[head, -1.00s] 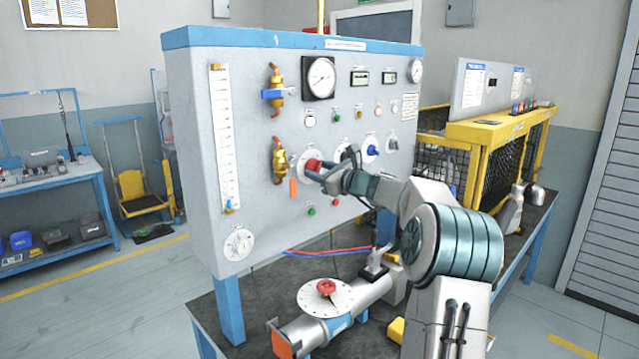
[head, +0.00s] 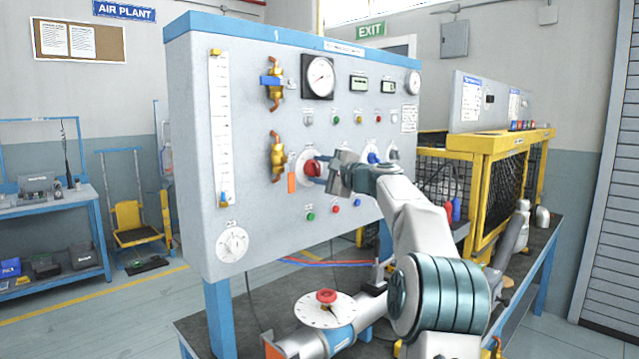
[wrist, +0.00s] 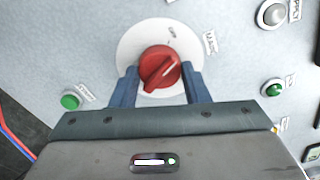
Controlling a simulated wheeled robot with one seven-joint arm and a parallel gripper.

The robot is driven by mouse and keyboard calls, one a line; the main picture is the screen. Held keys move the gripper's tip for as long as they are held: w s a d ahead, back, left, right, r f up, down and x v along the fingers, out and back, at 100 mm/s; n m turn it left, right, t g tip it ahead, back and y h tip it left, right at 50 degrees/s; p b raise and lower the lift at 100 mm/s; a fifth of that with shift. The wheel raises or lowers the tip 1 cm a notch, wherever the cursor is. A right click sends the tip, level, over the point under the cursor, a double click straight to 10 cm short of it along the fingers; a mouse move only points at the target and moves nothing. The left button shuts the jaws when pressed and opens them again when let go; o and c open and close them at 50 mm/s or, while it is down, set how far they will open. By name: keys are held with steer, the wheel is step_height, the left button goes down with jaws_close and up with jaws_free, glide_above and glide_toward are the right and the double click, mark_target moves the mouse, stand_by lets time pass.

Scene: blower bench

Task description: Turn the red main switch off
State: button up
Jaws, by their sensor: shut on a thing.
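The red main switch (head: 312,168) is a round red knob on a white disc, low in the middle of the grey panel (head: 245,130). In the wrist view the red knob (wrist: 160,68) shows a raised grip bar with a pale line pointing to the upper right. My gripper (wrist: 161,85) has its two blue fingers on either side of the knob and is shut on it. In the head view my gripper (head: 322,170) reaches the knob from the right. Parts of the knob's sides are hidden by the fingers.
A blue knob (head: 374,158) is to the right. Below are green, red and blue buttons.

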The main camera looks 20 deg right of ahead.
steer(key=shift+n+b, duration=1.2)
steer(key=shift+n, duration=0.7)
steer(key=o, duration=1)
steer(key=shift+c, duration=0.2)
steer(key=shift+s, duration=0.15)
steer(key=shift+s+d+b, duration=0.2)
steer(key=shift+s+b, duration=0.1)
steer(key=shift+b, duration=0.05)
steer(key=b+v, duration=0.3)
steer(key=v, duration=1)
steer(key=shift+a+r, duration=0.1)
